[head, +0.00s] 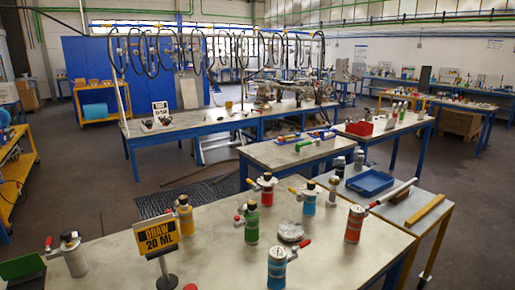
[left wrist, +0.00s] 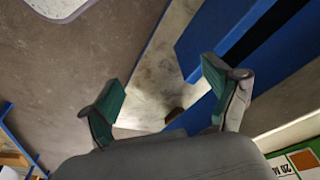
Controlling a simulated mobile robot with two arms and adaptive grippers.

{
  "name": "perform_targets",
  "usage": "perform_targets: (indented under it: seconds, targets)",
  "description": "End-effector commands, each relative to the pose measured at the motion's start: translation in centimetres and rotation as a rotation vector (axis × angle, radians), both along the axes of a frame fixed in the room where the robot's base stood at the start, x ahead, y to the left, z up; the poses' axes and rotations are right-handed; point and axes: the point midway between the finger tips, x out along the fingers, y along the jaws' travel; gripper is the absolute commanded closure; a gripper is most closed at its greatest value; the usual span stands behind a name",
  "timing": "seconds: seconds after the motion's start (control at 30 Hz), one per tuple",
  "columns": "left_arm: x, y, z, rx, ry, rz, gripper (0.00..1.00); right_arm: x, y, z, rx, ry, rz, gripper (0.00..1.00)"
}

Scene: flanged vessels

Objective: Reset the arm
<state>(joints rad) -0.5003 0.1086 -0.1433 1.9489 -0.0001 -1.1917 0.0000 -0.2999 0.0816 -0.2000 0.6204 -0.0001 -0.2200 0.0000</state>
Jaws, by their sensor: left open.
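In the left wrist view my left gripper (left wrist: 165,90) is open, its two green-padded fingers wide apart with nothing between them. Beyond the fingers are a grey floor and blue beams. My right gripper is in neither view. In the head view several flanged vessels stand upright on the near table (head: 205,262): a yellow one (head: 185,218), a green one (head: 251,222), a blue one (head: 309,202), an orange one (head: 354,226), a front blue-banded one (head: 277,270) and a grey one (head: 74,256). No gripper can be made out clearly among them.
A yellow "DRAW 20 ML" sign (head: 158,236) stands at the near table's front. A round grey disc (head: 290,231) lies among the vessels. A blue tray (head: 370,182) sits on the side table to the right. A partly cut-off sign (left wrist: 302,163) shows at the left wrist view's lower right.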

Motion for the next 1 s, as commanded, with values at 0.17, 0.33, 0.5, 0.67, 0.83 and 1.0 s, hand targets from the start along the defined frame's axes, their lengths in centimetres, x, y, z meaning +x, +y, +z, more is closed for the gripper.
perform_targets:
  seconds: [0.17, 0.33, 0.5, 0.67, 0.83, 1.0]
  targets:
    - [-2.3, 0.3, -9.3, 0.005, 0.048, -0.007, 0.11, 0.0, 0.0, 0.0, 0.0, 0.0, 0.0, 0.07]
    - [-6.8, 0.9, -17.4, 0.01, 0.088, -0.016, 0.11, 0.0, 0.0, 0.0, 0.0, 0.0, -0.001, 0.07]
    - [-12.7, 1.9, -23.3, 0.015, 0.125, -0.024, 0.11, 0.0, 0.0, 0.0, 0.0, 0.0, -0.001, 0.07]
    - [-17.2, 2.8, -26.0, 0.018, 0.147, -0.03, 0.11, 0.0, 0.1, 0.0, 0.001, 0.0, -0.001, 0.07]
    - [-19.3, 3.3, -26.8, 0.021, 0.154, -0.034, 0.11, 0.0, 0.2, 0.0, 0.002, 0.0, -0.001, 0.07]
    - [-19.4, 3.3, -26.9, 0.021, 0.154, -0.034, 0.11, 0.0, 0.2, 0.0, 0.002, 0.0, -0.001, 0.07]
